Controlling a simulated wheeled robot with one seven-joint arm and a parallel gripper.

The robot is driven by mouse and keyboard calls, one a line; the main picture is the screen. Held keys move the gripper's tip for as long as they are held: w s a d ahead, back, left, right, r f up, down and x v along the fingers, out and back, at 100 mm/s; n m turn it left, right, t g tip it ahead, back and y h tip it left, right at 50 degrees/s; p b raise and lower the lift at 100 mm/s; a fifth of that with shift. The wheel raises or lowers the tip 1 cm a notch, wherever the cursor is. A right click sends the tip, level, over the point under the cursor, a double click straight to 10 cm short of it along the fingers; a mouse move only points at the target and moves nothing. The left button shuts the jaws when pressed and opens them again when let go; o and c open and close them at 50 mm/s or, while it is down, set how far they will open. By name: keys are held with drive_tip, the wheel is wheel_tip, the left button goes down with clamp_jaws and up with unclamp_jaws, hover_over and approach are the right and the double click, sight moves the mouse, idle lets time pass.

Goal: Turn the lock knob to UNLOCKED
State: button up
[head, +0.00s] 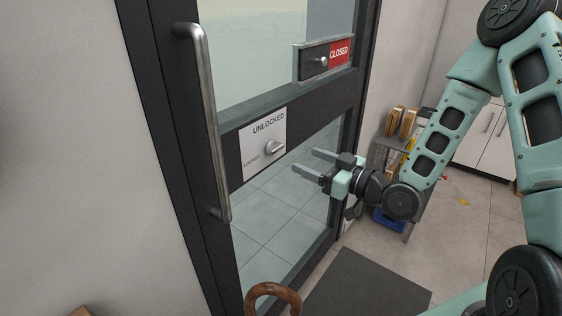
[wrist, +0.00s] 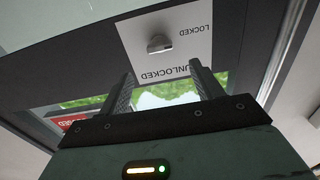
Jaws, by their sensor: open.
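The lock knob (head: 274,147) is a small silver thumb-turn on a white plate (head: 250,160) on the glass door's dark crossbar. The plate reads UNLOCKED above the knob and LOCKED to its left. The knob's grip lies roughly sideways, in line with the LOCKED word; which end is its pointer I cannot tell. My gripper (head: 308,162) is open and empty, to the right of the knob and apart from it. In the wrist view the plate appears upside down, with the knob (wrist: 160,45) just beyond and between my two fingertips (wrist: 162,70).
A long vertical metal pull handle (head: 209,125) stands on the door left of the plate. A red CLOSED slider sign (head: 340,53) is above right. A brown curved cane-like handle (head: 272,290) is at the bottom. A shelf unit (head: 385,150) stands behind my gripper.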

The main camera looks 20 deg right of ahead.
sight(279, 149)
drive_tip(key=p+x, duration=0.2)
drive_tip(key=x, duration=0.7)
drive_tip(key=shift+w+a+p, duration=0.15)
drive_tip(key=shift+w+p, duration=0.05)
drive_tip(key=shift+p, duration=0.1)
drive_tip(key=shift+c, duration=0.3)
drive_tip(key=c, duration=0.9)
